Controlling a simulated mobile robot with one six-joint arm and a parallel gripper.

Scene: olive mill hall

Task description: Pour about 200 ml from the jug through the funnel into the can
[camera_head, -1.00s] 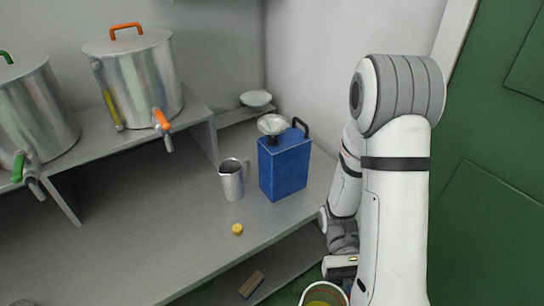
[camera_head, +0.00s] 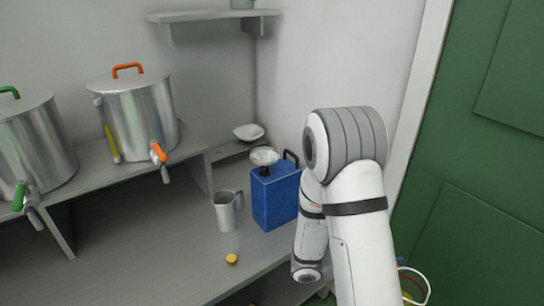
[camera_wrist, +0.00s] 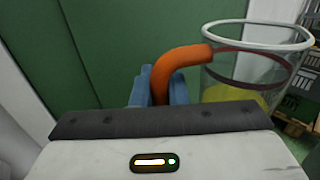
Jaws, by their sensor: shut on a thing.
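The blue can (camera_head: 275,197) stands upright on the bench near the right wall, with a black handle on top. The pale funnel (camera_head: 264,156) sits in its top opening. The clear jug (camera_wrist: 255,65) is right of centre in the wrist view, with yellow-green liquid inside. My gripper (camera_wrist: 160,88) is shut on the jug's orange handle. In the head view the jug (camera_head: 415,281) shows at the lower right, partly hidden by my arm and well to the right of the can.
A metal pitcher (camera_head: 226,211) stands just left of the can. A yellow cap (camera_head: 231,259) lies near the bench's front edge. A white bowl (camera_head: 249,131) sits behind the can. Steel tanks (camera_head: 139,112) with taps stand at left. A green door (camera_head: 480,160) is at right.

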